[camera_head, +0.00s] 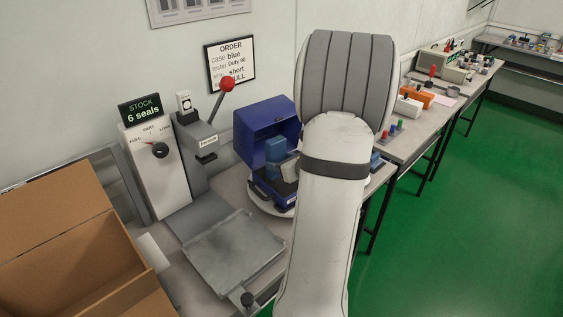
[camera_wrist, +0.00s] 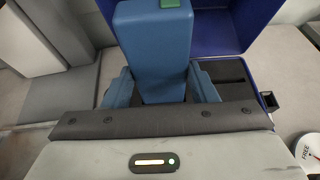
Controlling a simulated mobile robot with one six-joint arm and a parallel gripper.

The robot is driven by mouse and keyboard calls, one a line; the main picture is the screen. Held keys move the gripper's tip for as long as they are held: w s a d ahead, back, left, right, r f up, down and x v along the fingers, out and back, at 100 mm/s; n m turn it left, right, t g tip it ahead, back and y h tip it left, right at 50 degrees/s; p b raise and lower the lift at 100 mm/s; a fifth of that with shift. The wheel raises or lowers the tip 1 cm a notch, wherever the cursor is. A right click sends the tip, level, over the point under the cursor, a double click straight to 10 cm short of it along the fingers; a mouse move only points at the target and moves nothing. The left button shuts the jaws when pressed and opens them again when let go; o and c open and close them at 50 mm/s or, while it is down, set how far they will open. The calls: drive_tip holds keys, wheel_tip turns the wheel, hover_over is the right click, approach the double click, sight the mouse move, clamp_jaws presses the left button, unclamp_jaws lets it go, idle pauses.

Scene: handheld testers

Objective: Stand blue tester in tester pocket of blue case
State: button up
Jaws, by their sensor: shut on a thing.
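The blue tester (camera_wrist: 155,50) is upright between the blue fingers of my gripper (camera_wrist: 163,86) in the wrist view, with a green part at its top edge. My gripper is shut on it. In the head view the tester (camera_head: 275,149) shows in front of the raised lid, over the blue case (camera_head: 262,128). The case stands open on a round pale base. In the wrist view the case lid (camera_wrist: 218,28) rises behind the tester, and dark compartments show to its right. The tester's lower end is hidden, so I cannot tell whether it is in the pocket.
A grey press with a red-knobbed lever (camera_head: 227,84) and a white dial box (camera_head: 156,160) stand left of the case. A grey plate (camera_head: 232,252) lies in front. An open cardboard box (camera_head: 80,245) is at lower left. My arm hides the bench right of the case.

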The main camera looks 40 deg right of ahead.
drive_tip(key=shift+f+b, duration=0.9)
drive_tip(key=shift+f, duration=0.1)
drive_tip(key=o, duration=1.3)
drive_tip(key=shift+c, duration=0.2)
drive_tip(key=v, duration=0.8)
drive_tip(key=shift+p, duration=0.4)
drive_tip(key=shift+w, duration=0.1)
